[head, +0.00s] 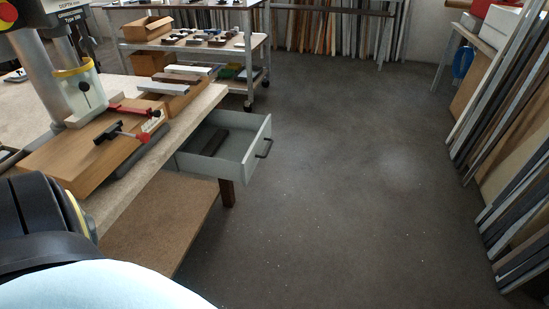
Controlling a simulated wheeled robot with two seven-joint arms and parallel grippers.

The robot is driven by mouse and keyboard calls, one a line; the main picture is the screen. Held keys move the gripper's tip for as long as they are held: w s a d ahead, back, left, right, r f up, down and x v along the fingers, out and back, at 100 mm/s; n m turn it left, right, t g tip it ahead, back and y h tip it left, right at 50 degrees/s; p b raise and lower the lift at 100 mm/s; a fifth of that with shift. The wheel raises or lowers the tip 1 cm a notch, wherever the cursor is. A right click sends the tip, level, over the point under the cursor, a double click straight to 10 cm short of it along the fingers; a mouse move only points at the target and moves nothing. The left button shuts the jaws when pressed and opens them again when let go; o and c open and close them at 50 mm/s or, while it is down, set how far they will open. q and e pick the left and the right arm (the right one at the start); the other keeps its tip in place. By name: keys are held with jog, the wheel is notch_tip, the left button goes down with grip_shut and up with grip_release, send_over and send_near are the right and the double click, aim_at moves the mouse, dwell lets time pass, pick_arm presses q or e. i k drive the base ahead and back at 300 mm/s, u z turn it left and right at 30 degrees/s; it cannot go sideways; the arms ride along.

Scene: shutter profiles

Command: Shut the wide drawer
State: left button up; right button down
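The wide drawer (238,168) is a light grey drawer under the right end of the workbench. It stands pulled out to the right, over the floor. Its dark handle (264,149) is on the front panel. A dark flat block (214,142) lies inside it. The back of the drawer is hidden under the bench top. Dark rounded parts of my own body show at the lower left. Neither of my grippers is in view.
The workbench (120,192) carries a drill press and a wooden board (92,152) with red-handled clamps. A wheeled cart (255,42) with boxes and profiles stands behind. Long profiles (510,100) lean along the right. The floor (350,190) right of the drawer is clear.

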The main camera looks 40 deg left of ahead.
aim_at(237, 159)
jog(key=i, duration=0.3)
jog(key=u, duration=1)
